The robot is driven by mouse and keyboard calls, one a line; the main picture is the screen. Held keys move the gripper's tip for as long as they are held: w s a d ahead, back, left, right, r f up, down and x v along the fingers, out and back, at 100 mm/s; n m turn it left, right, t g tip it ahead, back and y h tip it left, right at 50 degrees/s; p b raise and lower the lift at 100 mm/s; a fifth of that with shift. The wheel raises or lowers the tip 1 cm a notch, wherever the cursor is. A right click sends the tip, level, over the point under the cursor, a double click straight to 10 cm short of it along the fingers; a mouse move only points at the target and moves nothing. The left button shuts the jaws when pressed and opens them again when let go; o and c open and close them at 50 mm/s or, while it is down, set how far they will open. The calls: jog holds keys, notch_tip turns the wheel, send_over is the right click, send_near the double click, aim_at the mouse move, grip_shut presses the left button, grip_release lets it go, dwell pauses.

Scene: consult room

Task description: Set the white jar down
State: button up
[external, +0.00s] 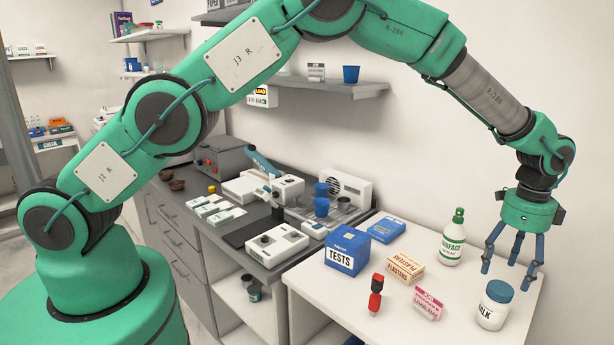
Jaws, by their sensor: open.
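The fingertips look apart from the jar's lid.
A green-capped spray bottle (453,240) stands left of my gripper. A plasters box (404,267), a pink box (427,304), a red-and-black item (375,294) and a blue tests box (347,250) also stand on the table. A wall shelf (330,88) hangs above.

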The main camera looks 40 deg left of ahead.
jog(key=s+a+r+n+t+h, duration=0.1)
jog(key=a+r+n, duration=0.2)
jog(key=a+r, duration=1)
jog(key=s+a+r+n+t, duration=0.1)
jog(key=s+a+r+n, duration=0.15)
jog(key=a+r, duration=1)
jog(key=s+a+r+n+t, duration=0.1)
jog(key=s+a+r+n, duration=0.2)
jog(key=s+a+r, duration=0.35)
jog(key=s+a+r+n, duration=0.2)
jog(key=s+a+r, duration=0.15)
jog(key=a, duration=0.65)
jog(key=s+a+n+t, duration=0.1)
jog(key=s+a+n, duration=0.1)
jog(key=s+a, duration=0.3)
jog(key=s+a+f+n, duration=0.1)
jog(key=s+a+n, duration=0.2)
jog(key=s, duration=0.8)
jog(key=s+a+n+t+y, duration=0.1)
jog(key=s+a+n, duration=0.1)
jog(key=s+a, duration=0.6)
jog(key=shift+s+f+t, duration=0.3)
jog(key=shift+s+f, duration=0.1)
jog(key=shift+s, duration=0.2)
jog(key=shift+n, duration=0.25)
